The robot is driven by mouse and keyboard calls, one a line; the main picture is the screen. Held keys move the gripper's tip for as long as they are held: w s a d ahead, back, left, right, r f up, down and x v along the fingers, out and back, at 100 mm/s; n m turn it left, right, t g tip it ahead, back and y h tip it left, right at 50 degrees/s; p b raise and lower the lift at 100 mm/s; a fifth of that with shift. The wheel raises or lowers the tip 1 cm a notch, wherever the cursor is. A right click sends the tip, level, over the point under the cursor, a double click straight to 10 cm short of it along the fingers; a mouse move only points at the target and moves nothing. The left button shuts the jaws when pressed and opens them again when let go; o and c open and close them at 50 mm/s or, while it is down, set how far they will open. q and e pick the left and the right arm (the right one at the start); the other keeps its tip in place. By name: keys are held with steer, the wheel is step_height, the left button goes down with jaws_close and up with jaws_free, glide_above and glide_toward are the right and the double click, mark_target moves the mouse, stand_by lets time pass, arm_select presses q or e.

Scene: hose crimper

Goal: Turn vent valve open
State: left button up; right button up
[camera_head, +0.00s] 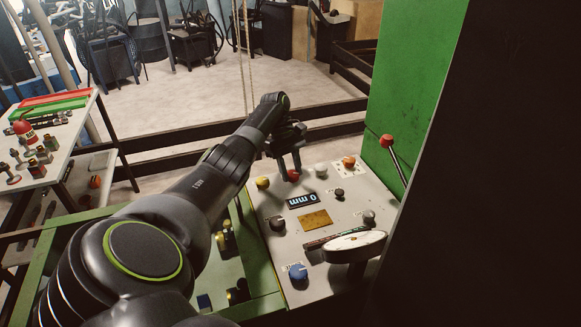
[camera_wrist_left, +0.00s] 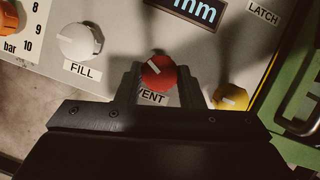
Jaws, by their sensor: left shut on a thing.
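The vent valve is a red knob (camera_wrist_left: 159,73) with a white pointer line, above a label reading "VENT" in the left wrist view. It also shows small and red in the head view (camera_head: 293,175) near the panel's far edge. My left gripper (camera_wrist_left: 160,82) is shut on the red knob, one finger on each side. In the head view my left gripper (camera_head: 288,165) reaches down to the knob from above. The white pointer line on the knob slants toward the upper left in the left wrist view. The right gripper is not in view.
A white FILL knob (camera_wrist_left: 80,42) and a yellow knob (camera_wrist_left: 230,97) flank the vent knob closely. The panel (camera_head: 284,240) also carries a display (camera_head: 302,200), a blue knob (camera_head: 298,272) and a handwheel (camera_head: 355,241). A red-tipped lever (camera_head: 393,153) stands by the green wall.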

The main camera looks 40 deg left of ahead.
arm_select(q)
steer(key=m, duration=0.1)
steer(key=m+g+b, duration=0.1)
steer(key=shift+w+d+f+m, duration=0.1)
steer(key=shift+w+m, duration=0.05)
steer(key=shift+m, duration=0.25)
steer(key=m+g+y+b, duration=0.1)
steer(key=m, duration=0.1)
steer(key=shift+w+m, duration=0.1)
steer(key=shift+m, duration=0.3)
steer(key=m+b, duration=0.1)
steer(key=m, duration=0.1)
steer(key=shift+d+m+g+y, duration=0.1)
steer(key=shift+m+g+y, duration=0.2)
steer(key=shift+g+y, duration=0.1)
steer(key=shift+m+y, duration=0.4)
steer(key=shift+m, duration=0.7)
steer(key=shift+w+d+m+g+y, duration=0.1)
steer(key=shift+m+g+y, duration=0.2)
steer(key=shift+m, duration=0.6)
steer(key=o, duration=1)
steer(key=shift+c, duration=0.2)
